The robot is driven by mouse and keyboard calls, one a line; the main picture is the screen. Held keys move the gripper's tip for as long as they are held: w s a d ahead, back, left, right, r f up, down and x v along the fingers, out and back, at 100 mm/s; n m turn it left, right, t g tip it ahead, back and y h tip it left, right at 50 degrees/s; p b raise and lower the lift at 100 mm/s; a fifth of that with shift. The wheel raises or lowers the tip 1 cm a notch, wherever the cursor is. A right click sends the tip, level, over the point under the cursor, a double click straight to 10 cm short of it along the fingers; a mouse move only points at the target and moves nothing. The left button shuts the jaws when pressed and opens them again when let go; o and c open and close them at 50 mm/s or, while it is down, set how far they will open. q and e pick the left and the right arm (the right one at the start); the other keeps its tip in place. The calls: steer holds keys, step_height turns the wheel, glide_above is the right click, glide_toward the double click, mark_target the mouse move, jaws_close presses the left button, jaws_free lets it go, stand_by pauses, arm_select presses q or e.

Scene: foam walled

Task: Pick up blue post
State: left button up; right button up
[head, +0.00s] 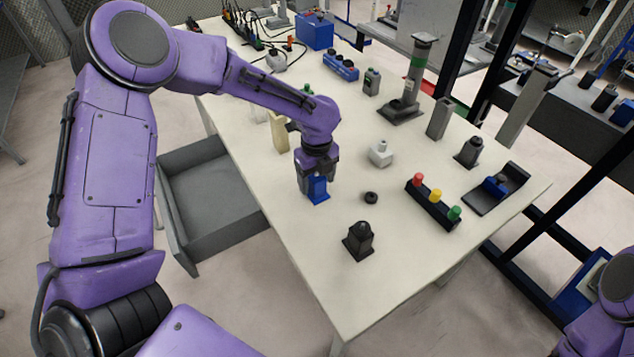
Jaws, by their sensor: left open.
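The blue post (318,190) stands on the pale table (300,260), left of the table's middle. My left gripper (317,176) points down directly over the post, with its open fingers around or just beside the post's upper part. The fingers hide the top of the post, and I cannot tell whether they touch it. Only a purple part of my right arm shows at the lower right edge; its gripper is out of view.
A black block with a knob (359,240) stands in front, and a small dark ring (370,197) lies right of the post. A light grey block (381,153), a red-yellow-green button strip (433,203) and a beige block (279,131) are nearby. An open grey drawer (210,205) juts out left.

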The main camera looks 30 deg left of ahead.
arm_select(q)
steer(key=shift+s+f, duration=0.1)
steer(key=shift+f, duration=0.05)
steer(key=shift+s, duration=0.15)
steer(key=shift+c, duration=0.3)
steer(key=c, duration=1.1)
